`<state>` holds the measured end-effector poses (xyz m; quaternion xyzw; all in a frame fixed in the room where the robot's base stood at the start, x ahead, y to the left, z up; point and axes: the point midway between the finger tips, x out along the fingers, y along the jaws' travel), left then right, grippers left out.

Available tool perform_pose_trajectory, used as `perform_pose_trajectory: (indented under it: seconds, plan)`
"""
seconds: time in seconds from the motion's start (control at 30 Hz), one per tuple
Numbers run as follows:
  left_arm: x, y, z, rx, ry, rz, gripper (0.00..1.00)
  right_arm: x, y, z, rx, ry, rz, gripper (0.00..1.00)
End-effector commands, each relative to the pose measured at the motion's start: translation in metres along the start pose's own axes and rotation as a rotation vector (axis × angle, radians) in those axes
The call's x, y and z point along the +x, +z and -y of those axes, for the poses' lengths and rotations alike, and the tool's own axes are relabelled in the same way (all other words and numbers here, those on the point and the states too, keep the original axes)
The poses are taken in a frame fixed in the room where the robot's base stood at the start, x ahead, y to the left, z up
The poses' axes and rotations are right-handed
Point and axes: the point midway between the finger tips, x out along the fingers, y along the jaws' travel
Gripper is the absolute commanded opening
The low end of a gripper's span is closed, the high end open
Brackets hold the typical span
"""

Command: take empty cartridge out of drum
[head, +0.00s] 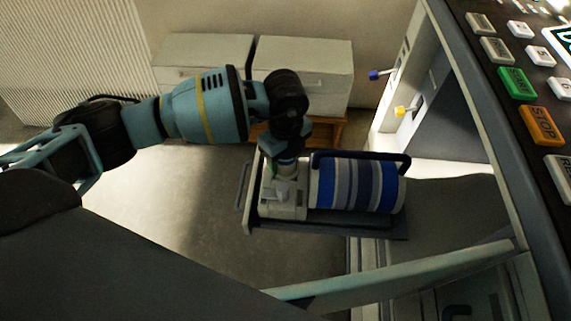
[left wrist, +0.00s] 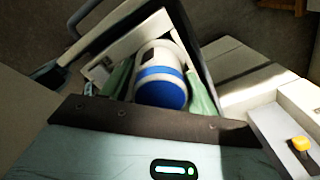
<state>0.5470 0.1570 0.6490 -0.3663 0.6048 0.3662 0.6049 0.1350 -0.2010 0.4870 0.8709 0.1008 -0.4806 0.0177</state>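The drum (head: 358,186), striped blue, grey and white, lies on its side in a pulled-out tray (head: 325,222). A pale block (head: 282,198) sits at its left end. My left gripper (head: 287,158) points down over this block. A small white and blue cylinder, seemingly the cartridge (head: 286,161), shows at its fingertips. In the left wrist view the cartridge (left wrist: 160,78) has its blue end toward the camera. It stands between the two green fingers of my left gripper (left wrist: 162,80). Whether both fingers press on it is not clear. My right gripper is not in view.
A dark handle (head: 362,157) arches along the drum's back. The machine's open housing, with a blue knob (head: 375,75) and a yellow knob (head: 401,111), stands to the right. Pale cabinets (head: 303,70) stand behind. Open floor (head: 190,205) lies left of the tray.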

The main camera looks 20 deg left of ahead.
Motion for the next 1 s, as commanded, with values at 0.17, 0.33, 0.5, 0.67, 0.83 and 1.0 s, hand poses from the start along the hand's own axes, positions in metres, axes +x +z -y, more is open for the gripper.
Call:
perform_pose_trajectory:
  seconds: [0.17, 0.33, 0.5, 0.67, 0.83, 1.0]
  plan:
    - [0.000, 0.000, 0.000, 0.000, 0.000, 0.000, 0.36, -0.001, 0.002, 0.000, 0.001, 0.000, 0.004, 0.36]
    - [-0.001, 0.000, 0.000, 0.000, -0.001, 0.000, 0.20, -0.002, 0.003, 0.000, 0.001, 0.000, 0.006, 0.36]
    - [-0.001, 0.000, 0.000, 0.000, -0.001, 0.000, 0.20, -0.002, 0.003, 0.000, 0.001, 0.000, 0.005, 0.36]
    - [-0.014, 0.000, 0.001, 0.000, -0.002, 0.000, 0.20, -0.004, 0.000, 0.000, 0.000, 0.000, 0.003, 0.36]
    - [-0.046, 0.000, 0.001, 0.000, -0.005, 0.001, 0.20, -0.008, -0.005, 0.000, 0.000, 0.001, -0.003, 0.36]
    - [-0.076, 0.000, 0.001, 0.000, -0.004, 0.001, 0.20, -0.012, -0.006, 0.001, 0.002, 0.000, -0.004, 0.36]
